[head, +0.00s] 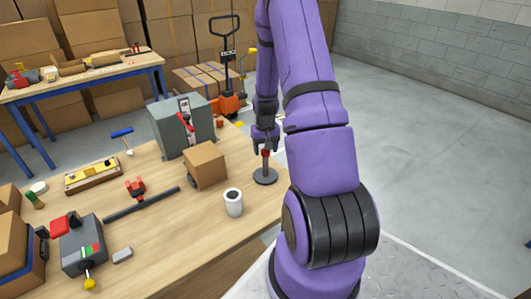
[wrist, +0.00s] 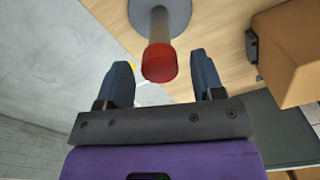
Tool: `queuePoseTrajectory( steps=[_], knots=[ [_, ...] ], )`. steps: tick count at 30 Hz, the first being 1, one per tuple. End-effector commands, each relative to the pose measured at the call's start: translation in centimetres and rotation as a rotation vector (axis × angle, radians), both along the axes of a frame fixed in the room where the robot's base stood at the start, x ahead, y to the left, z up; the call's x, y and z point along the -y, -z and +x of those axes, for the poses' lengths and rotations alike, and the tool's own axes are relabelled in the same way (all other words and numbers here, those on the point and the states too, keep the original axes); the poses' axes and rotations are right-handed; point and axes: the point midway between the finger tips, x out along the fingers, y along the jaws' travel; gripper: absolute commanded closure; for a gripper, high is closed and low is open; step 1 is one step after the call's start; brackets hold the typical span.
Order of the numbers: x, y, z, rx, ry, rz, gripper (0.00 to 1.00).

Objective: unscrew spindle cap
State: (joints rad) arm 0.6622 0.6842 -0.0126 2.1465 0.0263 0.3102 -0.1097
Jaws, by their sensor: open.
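The spindle (head: 265,168) stands upright on a round grey base near the table's right edge in the head view. Its red cap (head: 265,153) sits on top of the post. In the wrist view the red cap (wrist: 159,63) is on the end of the spindle post (wrist: 160,28), with the base (wrist: 141,12) beyond it. My gripper (head: 266,146) is over the spindle in the head view. In the wrist view my gripper (wrist: 163,75) is open, with the red cap between its two fingers and a visible gap on each side.
On the wooden table (head: 165,245), a cardboard box (head: 205,165) and a white cup (head: 233,203) stand close to the spindle. A grey machine (head: 181,125) is behind the box. A dark bar with a red clamp (head: 136,190) lies to the left. Open floor (head: 430,130) lies right.

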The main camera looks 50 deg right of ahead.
Motion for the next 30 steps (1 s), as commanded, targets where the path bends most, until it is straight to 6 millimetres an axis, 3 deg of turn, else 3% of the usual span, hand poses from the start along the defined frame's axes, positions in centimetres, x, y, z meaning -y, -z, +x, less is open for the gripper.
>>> queuePoseTrajectory(
  steps=[4, 13, 24, 30],
  knots=[
    [-0.04, 0.01, 0.03, 0.0, 0.247, -0.001, 0.38],
    [-0.04, 0.02, 0.01, -0.001, 0.509, 0.0, 0.38],
    [-0.06, 0.0, 0.03, 0.0, 1.144, 0.0, 0.38],
    [0.01, 0.0, -0.02, 0.0, 1.226, 0.001, 0.38]
  ],
)
